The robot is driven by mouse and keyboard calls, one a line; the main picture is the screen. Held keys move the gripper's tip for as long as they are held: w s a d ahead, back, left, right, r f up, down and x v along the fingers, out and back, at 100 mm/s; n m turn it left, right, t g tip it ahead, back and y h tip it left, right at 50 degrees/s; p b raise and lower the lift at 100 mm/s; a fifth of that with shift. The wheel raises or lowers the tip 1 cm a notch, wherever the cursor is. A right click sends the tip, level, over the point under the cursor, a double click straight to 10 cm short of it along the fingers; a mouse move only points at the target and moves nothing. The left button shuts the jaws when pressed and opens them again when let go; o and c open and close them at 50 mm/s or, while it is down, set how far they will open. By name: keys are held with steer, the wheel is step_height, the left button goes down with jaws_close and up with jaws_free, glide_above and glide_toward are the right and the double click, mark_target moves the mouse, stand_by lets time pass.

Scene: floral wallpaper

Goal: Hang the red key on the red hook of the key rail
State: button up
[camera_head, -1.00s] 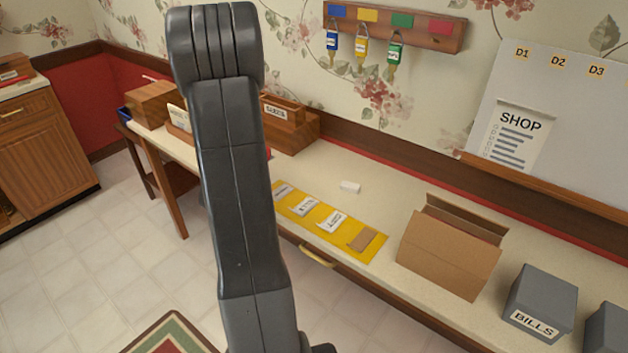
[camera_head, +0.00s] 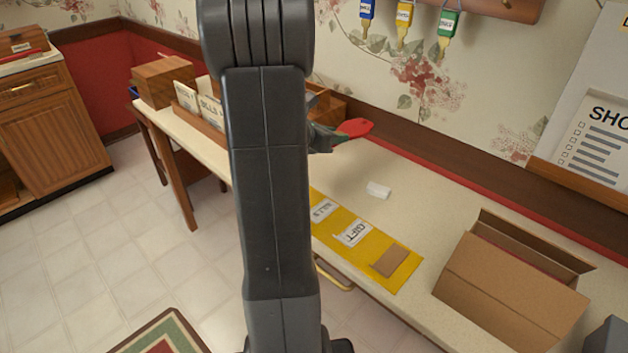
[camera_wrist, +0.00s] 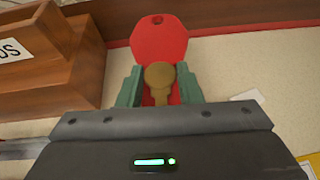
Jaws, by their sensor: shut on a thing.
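My gripper (camera_wrist: 159,88) is shut on the red key (camera_wrist: 160,42) in the wrist view. The key's red head, with a small hole near its far end, sticks out beyond the green fingers, and its brass part lies between them. In the head view the red key (camera_head: 352,129) points right from the gripper (camera_head: 322,138), above the counter and apart from it. The key rail (camera_head: 520,8) is at the top edge, cut off, with blue, yellow and green keys hanging below it. The red hook's label is out of the picture; a bit of a peg shows at the rail.
A wooden organizer (camera_head: 325,104) stands behind my arm. The wall below the rail is clear.

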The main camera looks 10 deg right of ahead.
mark_target(330, 173)
step_height(330, 173, down, 10)
steer(key=shift+r+b, duration=0.15)
steer(key=shift+b, duration=0.95)
steer(key=shift+f+b, duration=0.25)
steer(key=shift+b, duration=0.05)
steer(key=o, duration=1)
steer(key=shift+c, duration=0.2)
steer(key=shift+r+p, duration=0.2)
steer(key=shift+p, duration=0.2)
steer(key=shift+a, duration=0.2)
steer(key=p+v, duration=0.1)
steer(key=v, duration=1.2)
steer(key=shift+s+r, duration=0.15)
